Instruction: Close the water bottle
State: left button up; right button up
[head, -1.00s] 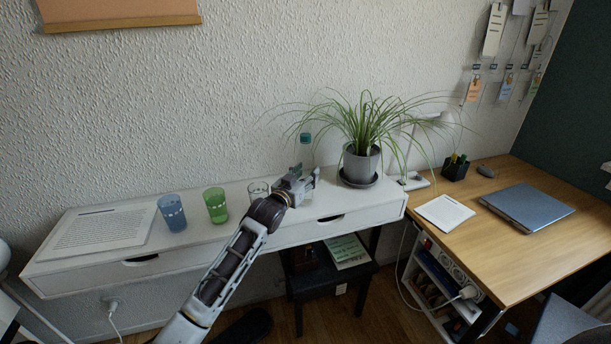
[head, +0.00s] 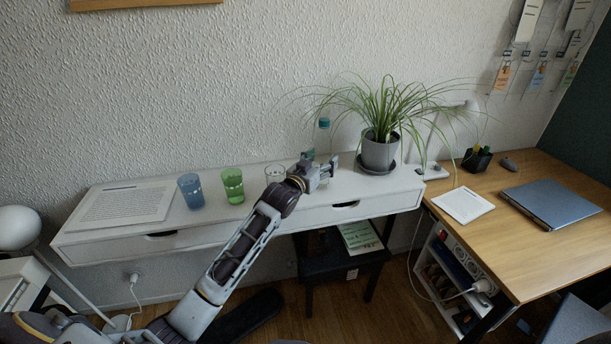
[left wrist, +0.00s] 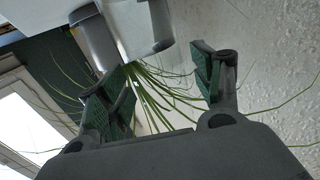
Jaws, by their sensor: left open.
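A teal cap (head: 324,123) shows above my left gripper in the head view, in front of the wall and left of the potted plant. The bottle body below it is clear or hidden behind the gripper; I cannot tell whether the cap is seated. My left gripper (head: 325,170) is over the white shelf, just below the cap in the picture, with its fingers apart. In the left wrist view its two green-padded fingers (left wrist: 165,85) are spread with nothing visible clamped between them. A pale translucent shape shows beyond them, possibly the bottle. My right gripper is out of view.
On the white shelf (head: 112,240) stand a blue glass (head: 190,190), a green glass (head: 232,186) and a clear glass (head: 275,174) left of the gripper. The potted plant (head: 380,152) is close on its right. A paper sheet (head: 125,204) lies at the left.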

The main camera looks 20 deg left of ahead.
pick_arm(q)
jog(key=shift+s+a, duration=0.1)
jog(key=shift+s, duration=0.3)
jog(key=shift+s+a, duration=0.15)
jog(key=shift+s, duration=0.9)
jog(key=shift+s+a, duration=0.2)
jog(key=shift+s, duration=0.85)
jog(key=shift+s+a, duration=0.15)
jog(key=shift+s, duration=0.55)
send_near(319, 163)
jog(key=shift+w, duration=0.25)
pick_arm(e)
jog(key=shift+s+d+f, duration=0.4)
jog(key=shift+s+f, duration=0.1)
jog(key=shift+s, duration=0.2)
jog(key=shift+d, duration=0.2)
